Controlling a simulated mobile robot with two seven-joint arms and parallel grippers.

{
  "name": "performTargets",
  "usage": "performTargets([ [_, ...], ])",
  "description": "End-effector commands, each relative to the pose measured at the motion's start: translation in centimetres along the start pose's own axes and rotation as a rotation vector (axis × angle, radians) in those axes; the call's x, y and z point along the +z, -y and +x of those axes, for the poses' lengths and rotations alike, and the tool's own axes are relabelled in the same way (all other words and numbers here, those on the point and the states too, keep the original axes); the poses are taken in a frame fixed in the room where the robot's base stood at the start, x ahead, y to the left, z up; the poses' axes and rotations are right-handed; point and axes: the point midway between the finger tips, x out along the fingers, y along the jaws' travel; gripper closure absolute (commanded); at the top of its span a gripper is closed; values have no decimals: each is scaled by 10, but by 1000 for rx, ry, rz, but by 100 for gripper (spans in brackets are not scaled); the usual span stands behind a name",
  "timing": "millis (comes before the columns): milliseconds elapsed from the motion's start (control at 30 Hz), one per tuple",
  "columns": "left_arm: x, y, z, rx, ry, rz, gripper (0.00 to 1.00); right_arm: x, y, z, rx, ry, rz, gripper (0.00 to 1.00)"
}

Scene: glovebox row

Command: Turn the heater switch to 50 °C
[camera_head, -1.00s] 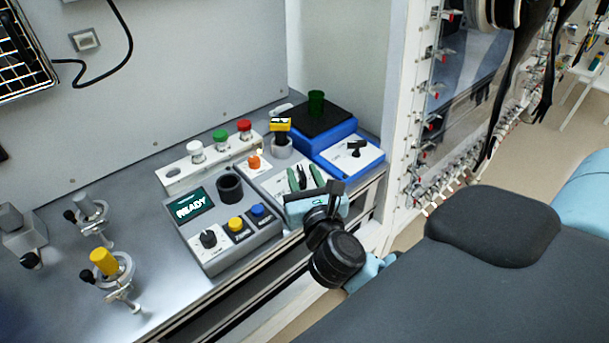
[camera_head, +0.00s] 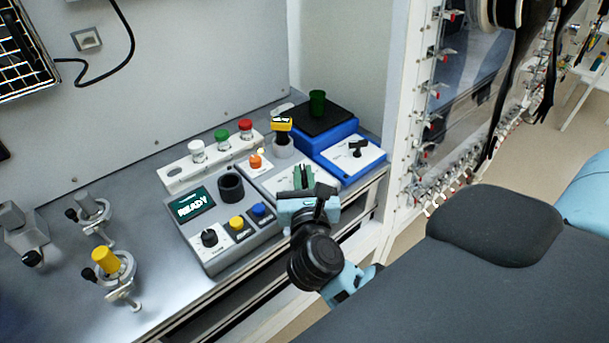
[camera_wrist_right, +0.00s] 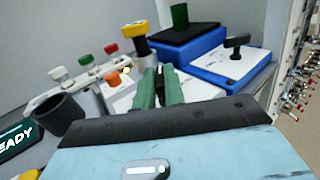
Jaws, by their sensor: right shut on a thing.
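My right gripper (camera_head: 303,177) reaches over the white panel of the grey box in the middle of the bench. Its green fingers are close together around a small dark switch knob, which they almost wholly hide. In the right wrist view the fingers (camera_wrist_right: 158,88) stand close together over the white panel (camera_wrist_right: 196,88), with a dark sliver between them. The scale marks and the knob's pointing direction cannot be read. An orange button (camera_head: 256,161) sits on the same box. My left gripper is not in view.
A blue device (camera_head: 335,136) with a green beaker (camera_head: 317,103) and its own black knob (camera_head: 357,148) stands right of the gripper. Left is a console with a READY screen (camera_head: 190,205), a black knob (camera_head: 209,238) and yellow and blue buttons. A yellow-topped part (camera_head: 281,124) stands behind.

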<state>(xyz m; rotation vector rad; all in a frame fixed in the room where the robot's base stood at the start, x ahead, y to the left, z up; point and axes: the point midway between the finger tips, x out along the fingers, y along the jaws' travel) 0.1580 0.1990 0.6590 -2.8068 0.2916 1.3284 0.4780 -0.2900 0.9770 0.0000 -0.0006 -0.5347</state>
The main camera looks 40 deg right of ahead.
Motion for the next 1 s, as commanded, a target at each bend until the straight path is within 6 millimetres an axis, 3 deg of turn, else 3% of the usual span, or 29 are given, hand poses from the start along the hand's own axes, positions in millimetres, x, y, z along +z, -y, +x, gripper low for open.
performTargets([
  [467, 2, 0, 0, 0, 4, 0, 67, 0, -1, 0, -44, -1, -1, 100],
  [500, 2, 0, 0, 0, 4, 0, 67, 0, -1, 0, -44, -1, -1, 86],
  [667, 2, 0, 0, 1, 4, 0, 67, 0, -1, 0, -43, -1, -1, 67],
  [1000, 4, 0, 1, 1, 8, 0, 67, -1, -1, -4, -42, -2, -1, 67],
])
